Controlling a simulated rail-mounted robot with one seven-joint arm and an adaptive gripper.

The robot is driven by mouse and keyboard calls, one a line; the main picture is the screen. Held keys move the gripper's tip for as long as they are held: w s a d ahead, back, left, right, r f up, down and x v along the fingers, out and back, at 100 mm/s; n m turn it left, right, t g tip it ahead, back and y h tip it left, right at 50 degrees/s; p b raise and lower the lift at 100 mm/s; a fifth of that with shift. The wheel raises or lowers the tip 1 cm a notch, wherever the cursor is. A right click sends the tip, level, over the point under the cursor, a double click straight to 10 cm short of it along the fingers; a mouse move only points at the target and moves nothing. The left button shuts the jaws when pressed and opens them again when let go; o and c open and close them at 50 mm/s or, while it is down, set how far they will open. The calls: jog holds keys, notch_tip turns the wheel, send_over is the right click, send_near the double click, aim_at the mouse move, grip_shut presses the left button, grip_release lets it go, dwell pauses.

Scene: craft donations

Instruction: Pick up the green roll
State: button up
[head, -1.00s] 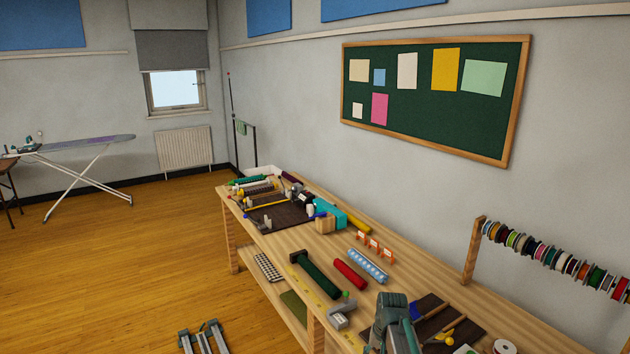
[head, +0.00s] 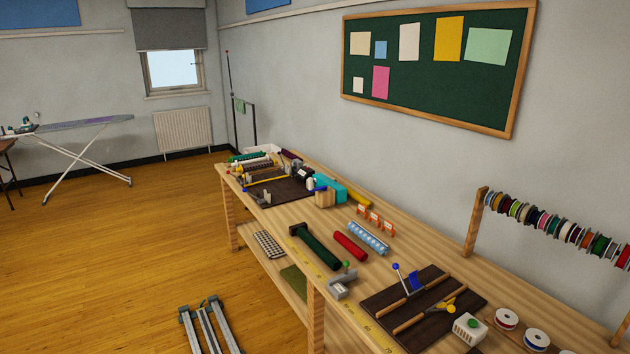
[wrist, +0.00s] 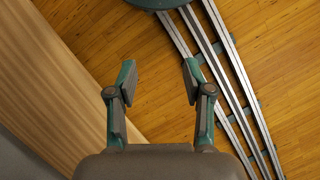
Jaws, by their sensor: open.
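A dark green roll (head: 320,250) lies on the long wooden table in the head view, left of a shorter red roll (head: 350,245). A dark block (head: 297,229) is at its far end. Another, brighter green roll (head: 247,157) lies among other rolls at the table's far end. My gripper (wrist: 158,78) is open and empty in the wrist view, above the floor beside a pale wooden surface. It is not visible in the head view. No roll shows in the wrist view.
A grey device with a green knob (head: 342,284) sits near the green roll's near end. A dark board with tools (head: 412,322) is nearer. Floor rails (wrist: 225,80) run beside the table.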

jog(key=shift+o, duration=0.7)
jog(key=s+f+g+b, duration=0.2)
jog(key=s+f, duration=0.6)
jog(key=s, duration=0.4)
jog(key=shift+f+b, duration=0.2)
jog(key=shift+b, duration=0.25)
jog(key=o, duration=0.5)
jog(key=shift+s+f+g, duration=0.1)
jog(key=shift+s+g, duration=0.15)
jog(key=shift+g, duration=0.05)
jog(key=shift+o, duration=0.2)
